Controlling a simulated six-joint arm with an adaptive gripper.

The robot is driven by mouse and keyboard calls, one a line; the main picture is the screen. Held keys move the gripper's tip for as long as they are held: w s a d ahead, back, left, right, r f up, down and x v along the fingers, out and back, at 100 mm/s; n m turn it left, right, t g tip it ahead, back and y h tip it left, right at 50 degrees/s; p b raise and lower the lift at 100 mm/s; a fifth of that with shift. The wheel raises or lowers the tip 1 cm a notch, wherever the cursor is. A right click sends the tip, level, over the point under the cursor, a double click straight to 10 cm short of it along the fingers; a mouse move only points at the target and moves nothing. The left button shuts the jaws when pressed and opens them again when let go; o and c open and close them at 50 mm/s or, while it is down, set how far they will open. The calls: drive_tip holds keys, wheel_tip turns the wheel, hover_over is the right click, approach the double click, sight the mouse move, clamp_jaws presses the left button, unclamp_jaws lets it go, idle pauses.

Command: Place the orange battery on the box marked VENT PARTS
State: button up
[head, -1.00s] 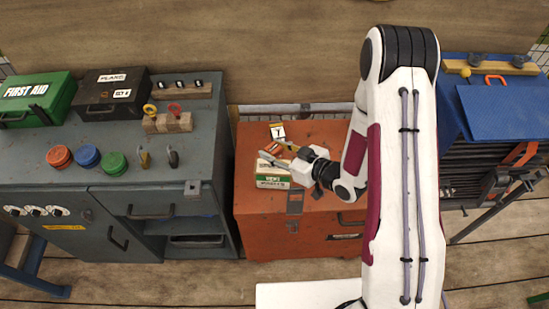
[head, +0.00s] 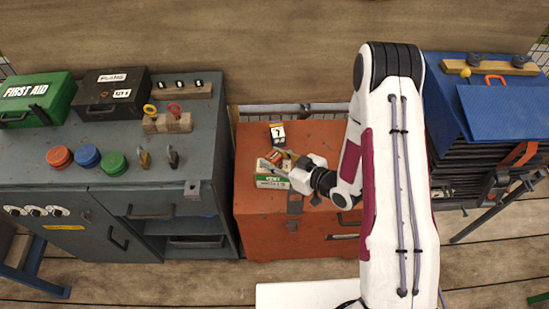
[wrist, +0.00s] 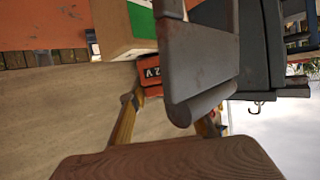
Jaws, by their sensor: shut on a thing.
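The box marked VENT PARTS (head: 271,182), green and white with a tan top, stands on the orange cabinet, left of my gripper. It also shows in the wrist view (wrist: 122,28) at the upper left. My gripper (head: 284,164) reaches in from the right, at the box's rear right. It is shut on the orange battery (head: 275,155), seen small near the box's far edge. In the wrist view the orange battery (wrist: 150,76) bears a dark label and is partly hidden behind a big grey finger. I cannot tell whether it touches the box or cabinet.
A small black and white box (head: 277,133) stands behind on the orange cabinet (head: 315,135). The cabinet's left front and right rear tops are clear. A grey bench (head: 60,165) with coloured knobs and cases is left; a blue-topped chest (head: 500,105) is right.

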drive_tip(key=shift+f, duration=0.15)
idle(0.3)
drive_tip(key=o, duration=1.3)
drive_tip(key=shift+c, duration=0.2)
drive_tip(key=shift+s+d, duration=0.1)
drive_tip(key=v, duration=1.2)
